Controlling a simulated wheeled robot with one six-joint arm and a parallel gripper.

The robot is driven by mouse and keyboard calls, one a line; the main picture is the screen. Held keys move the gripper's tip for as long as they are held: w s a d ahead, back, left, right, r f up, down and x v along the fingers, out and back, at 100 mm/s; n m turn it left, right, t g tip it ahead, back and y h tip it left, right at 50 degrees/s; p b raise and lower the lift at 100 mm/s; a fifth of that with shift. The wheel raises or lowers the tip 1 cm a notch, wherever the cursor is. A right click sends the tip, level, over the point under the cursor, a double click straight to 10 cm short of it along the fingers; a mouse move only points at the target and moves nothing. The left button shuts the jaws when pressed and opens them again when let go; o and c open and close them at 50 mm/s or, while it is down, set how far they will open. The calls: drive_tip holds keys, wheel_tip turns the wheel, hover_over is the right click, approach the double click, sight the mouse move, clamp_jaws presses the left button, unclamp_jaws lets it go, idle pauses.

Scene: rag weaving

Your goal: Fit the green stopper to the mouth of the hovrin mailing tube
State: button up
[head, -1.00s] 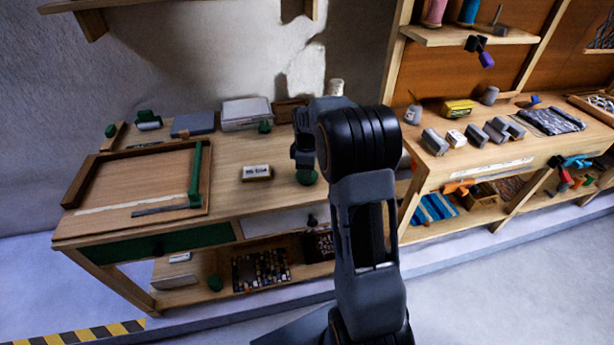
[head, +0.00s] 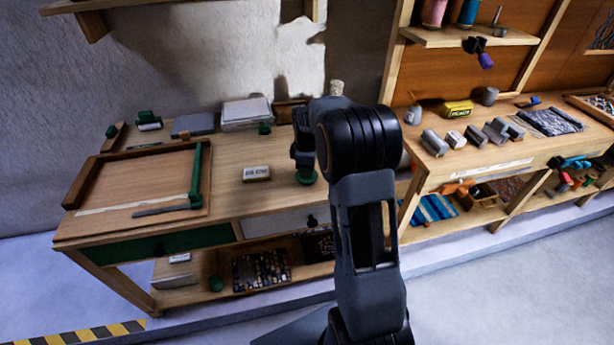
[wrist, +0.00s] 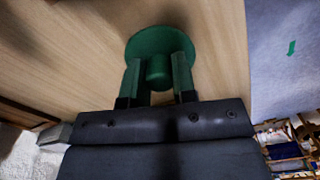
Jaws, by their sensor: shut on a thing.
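The green stopper (head: 306,178) shows just under my gripper (head: 303,163) over the front right part of the left bench. In the wrist view the stopper (wrist: 160,43) is a round green disc with a short knob, and my gripper (wrist: 157,78) is shut on the knob, one finger on each side. Whether the disc touches the bench top is hard to tell. I cannot pick out the hovrin mailing tube for certain. A pale upright cylinder top (head: 336,88) shows behind my arm, its lower part hidden.
A small white-labelled block (head: 256,173) lies left of my gripper. A board with a raised wooden edge (head: 140,181) covers the bench's left side. Boxes (head: 247,112) and a small green piece (head: 264,128) stand at the back. A second bench with grey cylinders (head: 435,143) is at right.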

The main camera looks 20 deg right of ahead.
drive_tip(key=shift+r+p, duration=1.15)
drive_tip(key=shift+r, duration=0.4)
drive_tip(key=o, duration=0.4)
drive_tip(key=c, duration=0.4)
